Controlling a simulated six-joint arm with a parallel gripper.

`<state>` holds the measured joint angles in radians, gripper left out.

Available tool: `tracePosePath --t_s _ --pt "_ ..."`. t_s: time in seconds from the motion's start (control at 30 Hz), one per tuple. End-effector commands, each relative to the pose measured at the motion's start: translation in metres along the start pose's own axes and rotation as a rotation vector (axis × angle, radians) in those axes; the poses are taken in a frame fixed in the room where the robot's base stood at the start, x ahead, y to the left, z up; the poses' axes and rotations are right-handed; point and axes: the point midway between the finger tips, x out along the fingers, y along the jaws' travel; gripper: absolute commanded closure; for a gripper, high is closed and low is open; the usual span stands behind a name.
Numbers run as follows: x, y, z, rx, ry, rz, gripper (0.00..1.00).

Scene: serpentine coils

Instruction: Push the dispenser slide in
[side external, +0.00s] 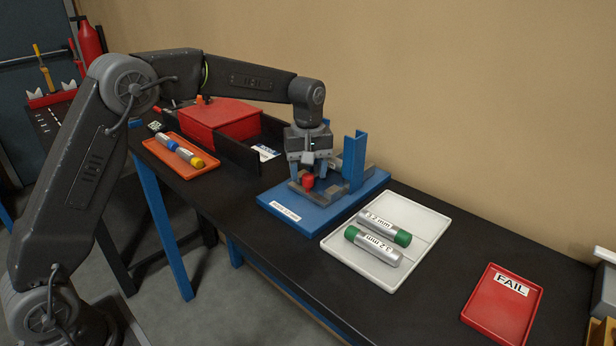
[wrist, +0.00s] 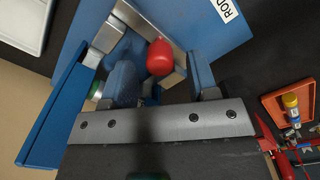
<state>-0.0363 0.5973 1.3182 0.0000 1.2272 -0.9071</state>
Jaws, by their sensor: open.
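The dispenser (side external: 283,208) is a blue base plate with a white label, metal rails and an upright blue channel (side external: 354,160). Its slide carries a red knob (side external: 308,182), which also shows in the wrist view (wrist: 160,57). My gripper (side external: 307,168) is low over the plate, pointing down, with its jaws open. In the wrist view its two blue-grey fingers (wrist: 163,78) stand apart, with the knob showing between and just beyond them. I cannot tell whether a finger touches the knob. The fingers and gripper body hide part of the slide; a green end (wrist: 97,90) shows beside the channel.
A white tray (side external: 433,222) right of the dispenser holds two silver cylinders with green caps (side external: 402,238). A red FAIL tray (side external: 480,312) lies farther right. Black tabletop is clear at front.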

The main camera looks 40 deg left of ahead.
Motion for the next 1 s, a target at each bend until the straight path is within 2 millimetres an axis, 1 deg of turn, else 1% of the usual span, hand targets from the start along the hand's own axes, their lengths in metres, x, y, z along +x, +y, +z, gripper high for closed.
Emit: tracePosePath --t_s 0.03,0.1,0.2,0.5,0.57,1.0 --pt "0.006 0.0 0.0 0.0 0.0 -0.001 0.46" --pt "0.013 0.0 0.0 0.0 0.0 -0.001 0.46" --pt "0.018 0.0 0.0 0.0 0.0 0.001 0.46" --pt "0.02 0.0 0.0 0.0 0.001 0.001 0.46" --pt "0.02 0.0 0.0 0.0 0.001 0.001 0.51" --pt "0.02 0.0 0.0 0.0 0.001 0.001 0.93"
